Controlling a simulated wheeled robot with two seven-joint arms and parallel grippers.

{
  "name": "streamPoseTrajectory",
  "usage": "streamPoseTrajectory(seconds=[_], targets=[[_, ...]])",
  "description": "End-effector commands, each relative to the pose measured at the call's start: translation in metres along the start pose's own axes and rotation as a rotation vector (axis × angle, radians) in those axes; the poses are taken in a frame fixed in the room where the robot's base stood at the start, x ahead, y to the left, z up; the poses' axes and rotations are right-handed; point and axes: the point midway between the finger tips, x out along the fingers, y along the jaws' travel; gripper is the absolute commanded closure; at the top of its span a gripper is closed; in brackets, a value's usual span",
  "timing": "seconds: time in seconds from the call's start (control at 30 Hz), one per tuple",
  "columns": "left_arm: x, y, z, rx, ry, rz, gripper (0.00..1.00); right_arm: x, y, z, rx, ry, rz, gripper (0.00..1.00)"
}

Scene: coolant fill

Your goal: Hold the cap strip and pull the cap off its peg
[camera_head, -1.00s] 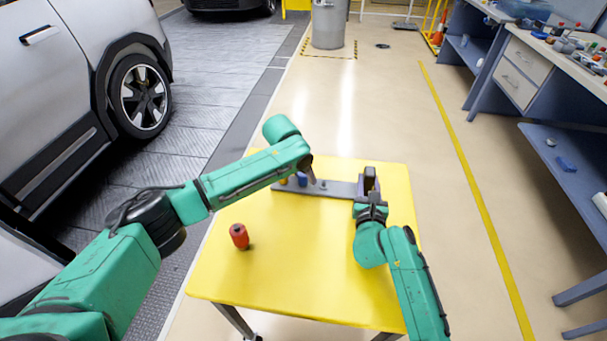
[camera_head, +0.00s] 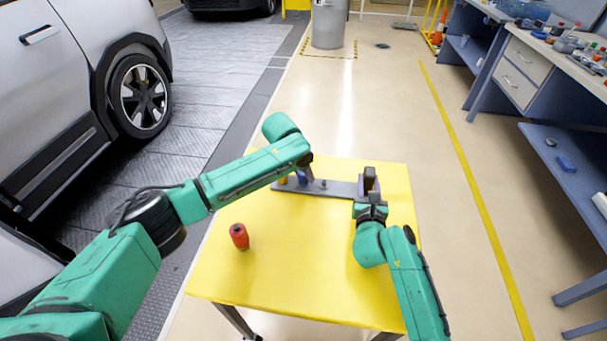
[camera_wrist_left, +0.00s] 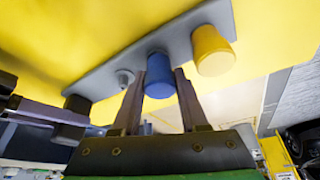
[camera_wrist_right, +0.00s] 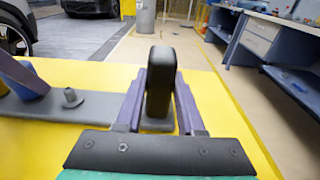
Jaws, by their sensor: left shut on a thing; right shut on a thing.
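The grey cap strip (camera_head: 340,189) lies along the far side of the yellow table. A blue cap (camera_wrist_left: 158,78) stands on it between a yellow cap (camera_wrist_left: 212,50) and a bare grey peg (camera_wrist_left: 124,78). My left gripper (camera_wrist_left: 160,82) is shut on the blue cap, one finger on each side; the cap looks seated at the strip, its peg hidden. In the head view my left forearm hides most of that gripper. My right gripper (camera_wrist_right: 160,82) is shut on the dark upright post (camera_wrist_right: 159,70) at the strip's right end.
A red bottle-like object (camera_head: 239,236) stands on the yellow table (camera_head: 290,270), left of centre. The table's front and middle are clear. A silver vehicle (camera_head: 70,90) is at the left, a workbench (camera_head: 540,75) at the right.

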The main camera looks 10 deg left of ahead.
Motion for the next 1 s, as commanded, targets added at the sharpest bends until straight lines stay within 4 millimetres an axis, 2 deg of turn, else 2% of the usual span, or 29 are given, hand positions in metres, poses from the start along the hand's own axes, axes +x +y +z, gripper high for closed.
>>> streamPoseTrajectory(seconds=[0.37,1.0], targets=[[-0.004,0.0,-0.002,0.001,0.001,0.0,0.93,0.0,0.0,0.0,0.002,0.0,0.0,1.0],[-0.041,0.0,-0.017,0.0,0.0,0.001,0.93,0.0,0.0,0.0,0.003,0.0,0.001,1.0]])
